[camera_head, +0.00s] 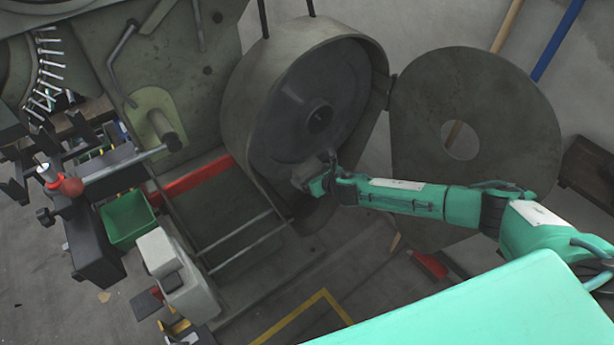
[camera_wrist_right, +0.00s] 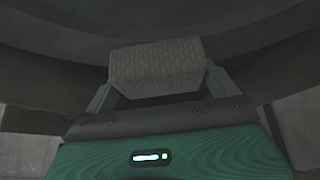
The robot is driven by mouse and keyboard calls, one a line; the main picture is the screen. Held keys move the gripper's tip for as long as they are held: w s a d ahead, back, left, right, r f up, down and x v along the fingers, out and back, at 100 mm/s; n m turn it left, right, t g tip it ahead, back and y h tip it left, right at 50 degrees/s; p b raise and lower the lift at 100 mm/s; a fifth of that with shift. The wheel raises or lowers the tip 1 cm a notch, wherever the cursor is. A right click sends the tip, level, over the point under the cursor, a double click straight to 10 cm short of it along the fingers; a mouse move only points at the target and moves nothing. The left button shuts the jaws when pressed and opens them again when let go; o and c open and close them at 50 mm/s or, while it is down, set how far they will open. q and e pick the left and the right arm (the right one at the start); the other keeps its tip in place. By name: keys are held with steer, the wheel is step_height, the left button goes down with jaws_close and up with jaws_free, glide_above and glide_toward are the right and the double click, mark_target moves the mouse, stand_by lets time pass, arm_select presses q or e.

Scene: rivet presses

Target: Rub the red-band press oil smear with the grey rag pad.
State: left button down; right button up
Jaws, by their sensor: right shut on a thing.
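The grey rag pad (camera_wrist_right: 157,68) is a textured block held between the fingers of my right gripper (camera_wrist_right: 157,85) in the right wrist view. In the head view my right gripper (camera_head: 318,178) is at the lower part of the round opening of a press housing (camera_head: 248,95). The pad is close to the dark round face (camera_head: 285,125) inside; I cannot tell whether it touches. A red band (camera_head: 197,178) runs along the base left of the housing. I cannot make out an oil smear; the gripper may cover part of the face. My left gripper is not in view.
A round cover (camera_head: 475,110) with a hole hangs open to the right of the housing. A green bin (camera_head: 127,218) and a white block-shaped part (camera_head: 178,275) stand at left. Rails (camera_head: 235,240) cross the floor in front. A brush with a red head (camera_head: 430,264) lies on the floor.

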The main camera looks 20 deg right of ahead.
mark_target(321, 169)
steer(key=shift+w+d, duration=0.25)
steer(key=shift+d, duration=0.35)
steer(key=shift+w+d, duration=0.25)
steer(key=shift+d, duration=0.35)
steer(key=shift+w+d, duration=0.25)
steer(key=shift+d, duration=0.35)
steer(key=shift+r+p, duration=0.15)
steer(key=shift+p, duration=0.2)
steer(key=shift+s+a+p, duration=0.25)
steer(key=shift+a+p, duration=0.05)
steer(key=shift+a, duration=0.35)
steer(key=shift+s+a+p, duration=0.3)
steer(key=shift+a+p, duration=0.05)
steer(key=shift+a, duration=0.3)
steer(key=shift+s+a+p, duration=0.25)
steer(key=shift+a+p, duration=0.05)
steer(key=shift+a, duration=0.35)
steer(key=shift+s+a+p, duration=0.25)
steer(key=shift+a+p, duration=0.1)
steer(key=shift+a, duration=0.55)
steer(key=shift+s+a+p, duration=0.25)
steer(key=shift+a+p, duration=0.1)
steer(key=shift+a, duration=0.55)
steer(key=shift+s, duration=0.1)
